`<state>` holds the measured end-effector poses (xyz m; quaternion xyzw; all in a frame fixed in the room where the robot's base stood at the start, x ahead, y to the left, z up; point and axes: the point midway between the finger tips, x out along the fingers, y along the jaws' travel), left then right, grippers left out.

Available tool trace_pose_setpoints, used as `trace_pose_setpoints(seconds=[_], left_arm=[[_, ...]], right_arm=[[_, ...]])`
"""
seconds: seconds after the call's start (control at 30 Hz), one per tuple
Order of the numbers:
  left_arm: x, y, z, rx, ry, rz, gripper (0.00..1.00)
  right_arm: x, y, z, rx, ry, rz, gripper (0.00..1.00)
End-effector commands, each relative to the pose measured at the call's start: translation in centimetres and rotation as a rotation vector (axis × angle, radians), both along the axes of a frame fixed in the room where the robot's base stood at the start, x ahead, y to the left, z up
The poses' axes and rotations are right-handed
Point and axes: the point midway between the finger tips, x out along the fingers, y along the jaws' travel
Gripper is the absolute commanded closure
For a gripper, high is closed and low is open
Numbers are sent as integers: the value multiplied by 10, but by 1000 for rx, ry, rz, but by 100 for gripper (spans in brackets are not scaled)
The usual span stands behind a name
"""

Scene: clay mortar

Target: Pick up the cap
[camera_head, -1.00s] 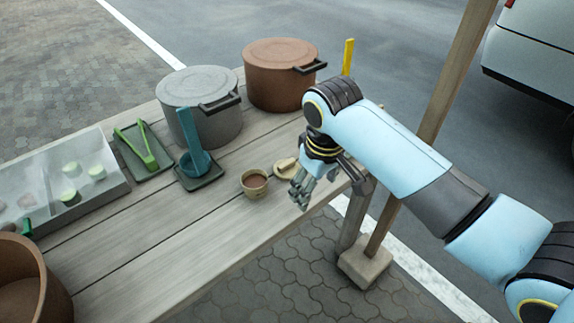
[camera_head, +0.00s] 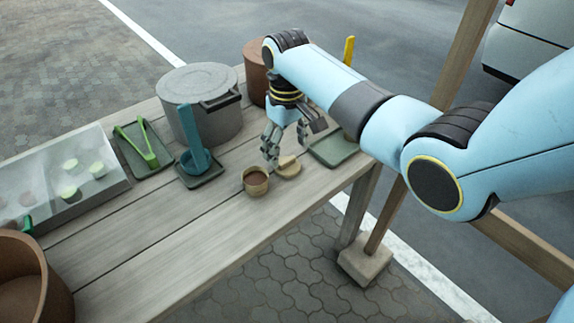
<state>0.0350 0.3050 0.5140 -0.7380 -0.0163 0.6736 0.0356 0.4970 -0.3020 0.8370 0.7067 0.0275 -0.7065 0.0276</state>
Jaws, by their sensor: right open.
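A small pale tan piece (camera_head: 289,168), which may be the cap, lies on the wooden table beside a small tan cup (camera_head: 256,182) with brown contents. My right gripper (camera_head: 284,152) points down with open, empty fingers just above and behind the tan piece. One grey finger hangs near the piece's left side. Whether it touches the piece cannot be told. My left gripper is not in view.
A grey lidded pot (camera_head: 205,105) and a partly hidden brown pot (camera_head: 256,75) stand behind. A blue ladle (camera_head: 194,140), green tongs (camera_head: 147,145), a clear-lidded case (camera_head: 60,180) and a brown bowl (camera_head: 50,290) are left. A green tray (camera_head: 335,150) is right. The front planks are clear.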

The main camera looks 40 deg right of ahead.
Motion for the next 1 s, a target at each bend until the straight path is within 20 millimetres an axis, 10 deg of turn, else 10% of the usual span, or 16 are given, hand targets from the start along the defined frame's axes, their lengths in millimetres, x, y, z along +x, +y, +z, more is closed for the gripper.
trace_pose_setpoints(seconds=[0.47, 0.8, 1.0], left_arm=[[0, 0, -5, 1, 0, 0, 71], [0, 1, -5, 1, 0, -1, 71], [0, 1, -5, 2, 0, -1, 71]], right_arm=[[-1, 0, -36, 0, 0, 1, 27], [-1, 0, -36, 0, 0, 1, 67], [-1, 0, -36, 0, 0, 1, 67]])
